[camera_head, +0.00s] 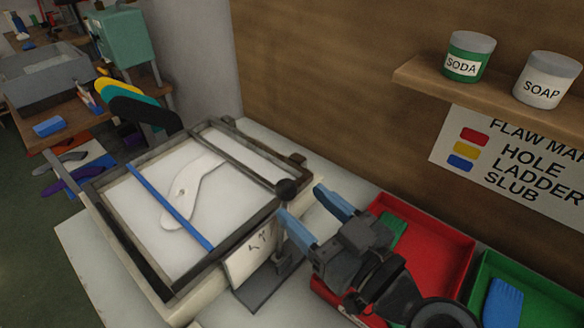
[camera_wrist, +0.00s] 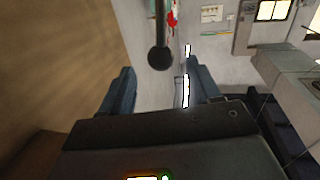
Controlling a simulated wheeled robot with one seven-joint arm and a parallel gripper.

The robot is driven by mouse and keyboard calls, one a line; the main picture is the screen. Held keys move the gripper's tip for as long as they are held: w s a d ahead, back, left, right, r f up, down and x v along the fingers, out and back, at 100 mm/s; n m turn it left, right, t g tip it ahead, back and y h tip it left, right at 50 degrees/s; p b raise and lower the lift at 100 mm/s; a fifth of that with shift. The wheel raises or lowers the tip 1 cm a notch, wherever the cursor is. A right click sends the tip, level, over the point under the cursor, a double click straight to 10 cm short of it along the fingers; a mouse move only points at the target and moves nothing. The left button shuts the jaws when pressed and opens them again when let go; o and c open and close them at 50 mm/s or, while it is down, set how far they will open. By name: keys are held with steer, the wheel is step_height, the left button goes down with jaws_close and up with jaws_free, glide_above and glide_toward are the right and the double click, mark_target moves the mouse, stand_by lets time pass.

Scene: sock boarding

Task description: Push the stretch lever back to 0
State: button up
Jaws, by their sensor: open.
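The stretch lever's round black knob (camera_head: 287,188) is at the right corner of the dark boarding frame (camera_head: 135,243). In the wrist view the knob (camera_wrist: 160,57) hangs on a thin rod, between the lines of my two fingers and a little beyond their tips. My gripper (camera_head: 314,216) has blue fingers and is open and empty, just right of the knob and apart from it. A white plate (camera_head: 250,258) with dark marks stands below the knob; its marks are too small to read. A white sock-shaped form (camera_head: 190,190) lies inside the frame, with a blue bar (camera_head: 170,205) across it.
A red tray (camera_head: 440,245) lies under and behind my gripper, with a green tray (camera_head: 545,300) to its right. A brown wall and a shelf (camera_head: 410,75) with two jars stand behind. The white table is clear at the front left (camera_head: 90,245).

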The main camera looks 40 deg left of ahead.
mark_target(280, 184)
steer(key=p+x, duration=0.1)
steer(key=x, duration=0.5)
steer(key=shift+r+p, duration=0.1)
steer(key=shift+p, duration=0.25)
steer(key=shift+w+a, duration=0.15)
steer(key=shift+a, duration=0.4)
jaws_close()
